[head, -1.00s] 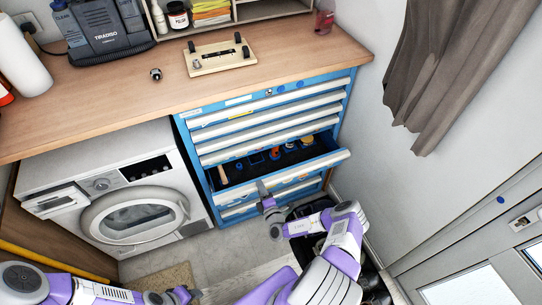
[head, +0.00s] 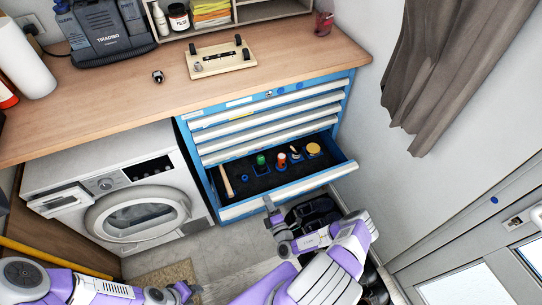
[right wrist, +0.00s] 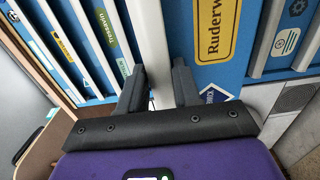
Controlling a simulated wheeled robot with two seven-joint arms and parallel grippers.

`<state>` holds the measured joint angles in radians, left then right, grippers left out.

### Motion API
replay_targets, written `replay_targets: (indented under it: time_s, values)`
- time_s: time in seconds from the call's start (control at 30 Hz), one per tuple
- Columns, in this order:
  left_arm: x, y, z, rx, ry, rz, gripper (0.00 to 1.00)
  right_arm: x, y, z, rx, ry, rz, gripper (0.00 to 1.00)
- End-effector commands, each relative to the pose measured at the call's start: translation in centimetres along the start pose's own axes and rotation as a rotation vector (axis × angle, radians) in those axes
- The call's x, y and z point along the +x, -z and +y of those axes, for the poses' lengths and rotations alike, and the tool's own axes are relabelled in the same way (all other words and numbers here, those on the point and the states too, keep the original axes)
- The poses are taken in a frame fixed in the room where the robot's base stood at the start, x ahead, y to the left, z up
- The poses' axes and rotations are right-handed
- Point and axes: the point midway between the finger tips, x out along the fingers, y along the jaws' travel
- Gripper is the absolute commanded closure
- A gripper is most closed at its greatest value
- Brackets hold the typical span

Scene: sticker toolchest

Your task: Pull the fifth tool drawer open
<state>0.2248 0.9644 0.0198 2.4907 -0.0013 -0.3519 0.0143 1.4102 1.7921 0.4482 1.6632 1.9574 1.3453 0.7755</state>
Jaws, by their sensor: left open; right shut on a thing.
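The blue tool chest (head: 345,92) stands under the right part of the bench. Its fifth tool drawer (head: 262,203) is pulled well out, below several closed drawers with pale handles. Its dark tray holds a wooden-handled tool, a green-topped item, an orange-and-white item and a yellow round item. My right gripper (head: 270,203) is at the middle of this drawer's front and shut on its handle. In the right wrist view, the pale handle bar (right wrist: 150,45) runs between the fingers of my right gripper (right wrist: 159,88). My left gripper (head: 188,291) is low, away from the chest, open and empty.
A washing machine (head: 130,185) stands left of the chest. The wooden bench top (head: 110,100) carries a speaker-like device, a paper roll and a small wooden frame. A curtain (head: 440,75) hangs at the right. A dark bin-like thing (head: 318,212) is just beyond my right gripper.

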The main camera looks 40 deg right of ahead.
Motion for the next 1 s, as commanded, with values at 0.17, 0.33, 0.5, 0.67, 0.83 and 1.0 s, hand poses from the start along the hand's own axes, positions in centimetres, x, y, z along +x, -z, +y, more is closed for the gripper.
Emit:
replay_targets:
  time_s: [0.17, 0.33, 0.5, 0.67, 0.83, 1.0]
  values:
    - [-0.4, 0.0, 0.1, 0.0, 0.0, 0.0, 0.57, -1.6, 0.0, 0.0, 0.0, 0.004, -0.002, 0.94]
    - [-0.6, 0.0, 0.2, 0.0, 0.0, 0.0, 0.57, -2.9, -0.1, -0.1, 0.0, 0.004, -0.001, 0.94]
    - [-0.8, 0.0, 0.3, 0.0, 0.0, 0.0, 0.57, -4.3, -0.1, -0.1, 0.0, 0.004, -0.001, 0.94]
    - [-1.0, 0.0, 0.4, 0.0, 0.0, 0.0, 0.57, -5.6, 0.0, -0.1, 0.001, 0.005, -0.001, 0.94]
    - [-1.2, -0.1, 0.4, 0.0, 0.0, 0.0, 0.57, -6.9, 0.0, -0.1, 0.001, 0.005, -0.001, 0.94]
    - [-1.3, -0.1, 0.5, 0.0, 0.0, 0.0, 0.57, -8.3, -0.1, -0.1, 0.0, 0.004, -0.002, 0.94]
